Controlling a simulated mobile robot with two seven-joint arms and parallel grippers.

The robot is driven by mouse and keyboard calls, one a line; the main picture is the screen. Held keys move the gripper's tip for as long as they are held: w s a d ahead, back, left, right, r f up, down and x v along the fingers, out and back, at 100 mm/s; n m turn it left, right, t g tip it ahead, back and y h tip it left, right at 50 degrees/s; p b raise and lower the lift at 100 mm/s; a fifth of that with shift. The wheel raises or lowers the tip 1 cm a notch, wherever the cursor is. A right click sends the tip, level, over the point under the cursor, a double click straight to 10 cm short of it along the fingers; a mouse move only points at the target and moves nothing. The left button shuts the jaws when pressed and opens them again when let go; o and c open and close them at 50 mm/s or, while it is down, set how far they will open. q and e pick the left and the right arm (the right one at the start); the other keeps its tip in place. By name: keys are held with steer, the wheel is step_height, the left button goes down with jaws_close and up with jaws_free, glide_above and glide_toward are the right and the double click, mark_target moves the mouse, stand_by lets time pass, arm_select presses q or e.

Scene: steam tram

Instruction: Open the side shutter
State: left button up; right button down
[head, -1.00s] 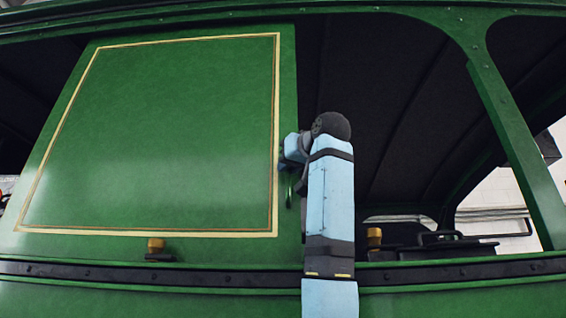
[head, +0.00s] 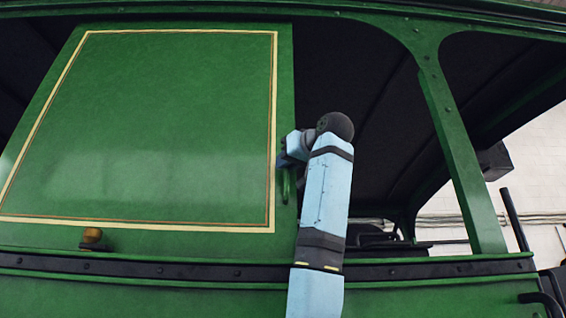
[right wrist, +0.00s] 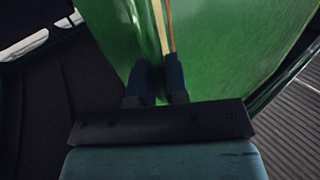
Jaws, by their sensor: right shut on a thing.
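The side shutter (head: 150,130) is a large green panel with a cream border line, upright in the tram's side at the left of the head view. A slim green handle (head: 286,187) shows at its right edge. My right gripper (head: 282,158) is at this edge, shut on the handle, whose upper part it hides. In the right wrist view the two dark fingers (right wrist: 156,84) reach to the green shutter (right wrist: 215,50) close to its border line; the grip itself is hard to make out. My left gripper is not in view.
A dark window opening (head: 375,100) lies right of the shutter, up to a green pillar (head: 460,150). A brass knob (head: 92,236) stands on the sill below the shutter. A black riveted rail (head: 150,270) runs along beneath. My right forearm covers part of the opening.

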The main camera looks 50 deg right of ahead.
steer(key=c, duration=1.1)
jaws_free()
steer(key=shift+c, duration=0.2)
steer(key=b+v, duration=0.4)
steer(key=v, duration=0.9)
steer(key=shift+s, duration=0.35)
